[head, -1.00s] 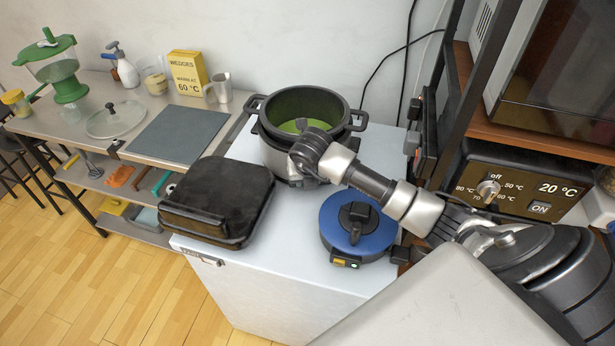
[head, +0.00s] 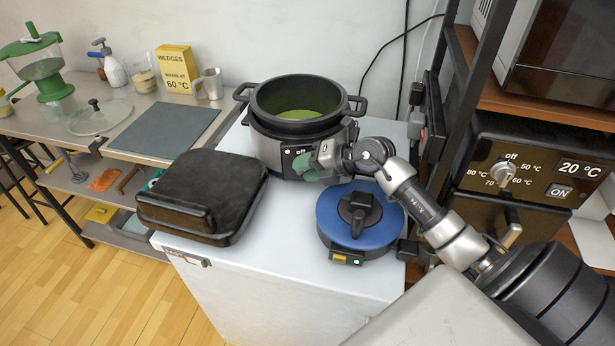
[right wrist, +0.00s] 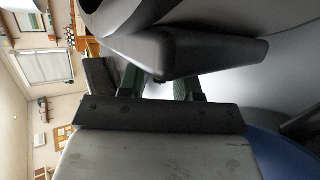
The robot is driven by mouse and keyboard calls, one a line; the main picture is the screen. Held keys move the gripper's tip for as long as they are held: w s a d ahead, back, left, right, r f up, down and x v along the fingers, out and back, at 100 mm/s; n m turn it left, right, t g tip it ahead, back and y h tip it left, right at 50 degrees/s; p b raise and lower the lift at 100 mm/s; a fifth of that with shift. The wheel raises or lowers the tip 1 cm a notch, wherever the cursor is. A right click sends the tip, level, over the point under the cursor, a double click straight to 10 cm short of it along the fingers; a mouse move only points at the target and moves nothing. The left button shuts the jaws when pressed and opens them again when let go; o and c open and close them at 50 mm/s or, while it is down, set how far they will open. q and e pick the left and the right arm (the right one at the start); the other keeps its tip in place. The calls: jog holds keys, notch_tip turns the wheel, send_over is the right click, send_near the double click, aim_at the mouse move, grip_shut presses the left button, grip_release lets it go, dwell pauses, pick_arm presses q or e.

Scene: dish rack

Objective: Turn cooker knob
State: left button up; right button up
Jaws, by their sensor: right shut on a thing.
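The cooker (head: 270,140) is a dark round pot with green contents, standing at the back of the white counter. Its front panel (head: 297,150) shows an "off" mark. My right gripper (head: 312,164) is at this panel, just below the mark, with its green finger pads there. It is shut on the cooker knob, which is mostly hidden by the fingers. In the right wrist view, the green-padded fingers (right wrist: 160,80) reach in behind a dark projecting part of the cooker (right wrist: 215,55), which covers their tips. My left gripper is not in view.
A blue round appliance (head: 335,215) stands just in front of the cooker, under my right arm. A black lidded case (head: 205,195) lies to the left. An oven panel with another knob (head: 502,173) is at right. A side table (head: 60,125) stands at left.

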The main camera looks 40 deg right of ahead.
jog(key=o, duration=0.8)
jog(key=shift+p, duration=0.35)
jog(key=shift+c, duration=0.2)
jog(key=shift+o, duration=1.4)
jog(key=shift+p+v, duration=0.65)
jog(key=shift+v, duration=0.35)
jog(key=shift+p+v, duration=1.4)
jog(key=shift+v, duration=1.35)
jog(key=shift+w+r, duration=0.1)
jog(key=shift+r, duration=0.1)
